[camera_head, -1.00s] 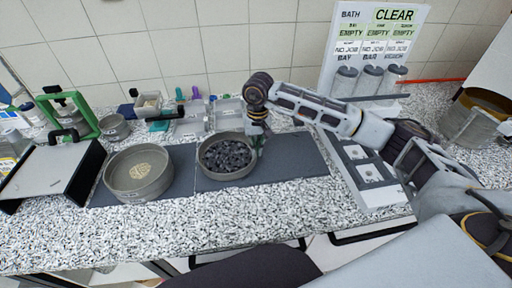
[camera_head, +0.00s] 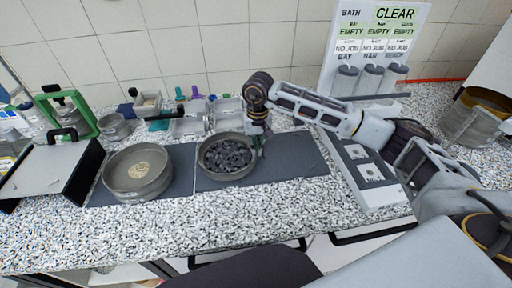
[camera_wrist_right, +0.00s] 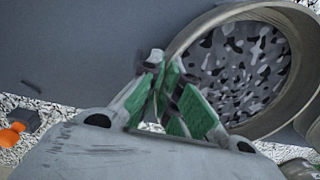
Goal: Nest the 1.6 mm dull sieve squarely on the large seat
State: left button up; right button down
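A round dull metal sieve (camera_head: 227,174) filled with dark stones stands on the right grey mat. My right gripper (camera_head: 260,140) is at its right rim. In the right wrist view the green-padded fingertips (camera_wrist_right: 166,72) are close together, with the wall of the stone-filled sieve (camera_wrist_right: 184,42) appearing pinched between them. Another wide dull sieve or pan (camera_head: 112,187) with a small tan heap stands on the left mat. Mesh sizes cannot be read, and I cannot tell which part is the large seat. My left gripper is not in view.
A black-sided tray (camera_head: 45,172) and a green frame (camera_head: 82,122) stand at the left. Small bins (camera_head: 188,126) are behind the mats. A board with jars (camera_head: 368,80) stands at the back. The right mat (camera_head: 295,160) is bare right of the sieve.

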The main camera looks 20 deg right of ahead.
dwell(0.6)
jog(key=c, duration=1.6)
grip_release()
jog(key=shift+o, duration=0.2)
jog(key=shift+f, duration=0.1)
jog(key=shift+r+p, duration=1.1)
jog(key=shift+r, duration=2.45)
jog(key=shift+f, duration=0.1)
